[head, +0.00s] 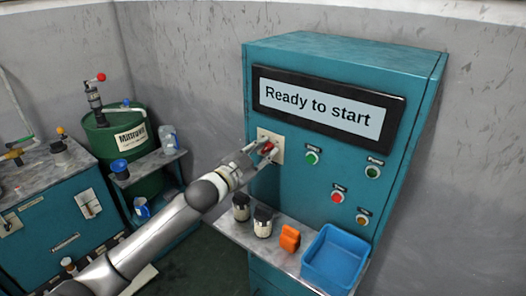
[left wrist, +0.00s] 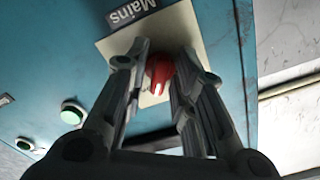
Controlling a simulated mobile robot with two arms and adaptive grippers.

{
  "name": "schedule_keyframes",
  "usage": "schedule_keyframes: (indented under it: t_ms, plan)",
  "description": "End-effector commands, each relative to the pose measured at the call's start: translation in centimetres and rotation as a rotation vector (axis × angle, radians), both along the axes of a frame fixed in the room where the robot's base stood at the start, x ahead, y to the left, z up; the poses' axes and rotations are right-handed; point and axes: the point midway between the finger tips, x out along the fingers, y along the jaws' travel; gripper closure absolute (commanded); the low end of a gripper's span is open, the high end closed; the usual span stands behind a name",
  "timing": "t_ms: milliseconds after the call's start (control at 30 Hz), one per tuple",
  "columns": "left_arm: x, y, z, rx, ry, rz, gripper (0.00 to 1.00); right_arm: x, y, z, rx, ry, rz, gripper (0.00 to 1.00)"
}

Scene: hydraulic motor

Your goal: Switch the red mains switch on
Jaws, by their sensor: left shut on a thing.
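The red mains switch (head: 267,147) sits on a cream plate (head: 279,156) at the left of the teal control cabinet's front. It also shows in the left wrist view as a red knob (left wrist: 159,74) on the plate marked "Mains" (left wrist: 186,28). My left gripper (head: 266,150) is at the plate, its two fingers on either side of the switch and shut on it. The fingers hide part of the knob, and I cannot tell its setting. The display (head: 325,107) reads "Ready to start". My right gripper is not in view.
Green (head: 312,157), red (head: 337,197) and other buttons lie right of the switch. Below, a shelf holds dark-capped jars (head: 262,222), an orange object (head: 289,238) and a blue tray (head: 336,257). A green drum (head: 120,140) and a workbench stand at left.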

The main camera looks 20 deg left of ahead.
Motion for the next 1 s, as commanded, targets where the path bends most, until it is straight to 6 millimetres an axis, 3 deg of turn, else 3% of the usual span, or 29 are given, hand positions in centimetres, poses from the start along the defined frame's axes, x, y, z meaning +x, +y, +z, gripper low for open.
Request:
schedule_keyframes:
  t_ms: [300, 900, 933, 1000]
  plan:
    - [0.02, 0.05, -0.04, 0.135, -0.047, 0.000, 1.00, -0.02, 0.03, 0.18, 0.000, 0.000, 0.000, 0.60]
    - [0.00, 0.04, -0.10, 0.168, -0.059, 0.000, 1.00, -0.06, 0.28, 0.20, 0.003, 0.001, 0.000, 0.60]
    - [0.00, 0.04, -0.10, 0.168, -0.059, 0.000, 0.73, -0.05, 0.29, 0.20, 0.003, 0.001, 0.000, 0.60]
    - [0.00, 0.04, -0.10, 0.168, -0.059, 0.000, 0.67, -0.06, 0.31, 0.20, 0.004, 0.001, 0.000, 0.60]
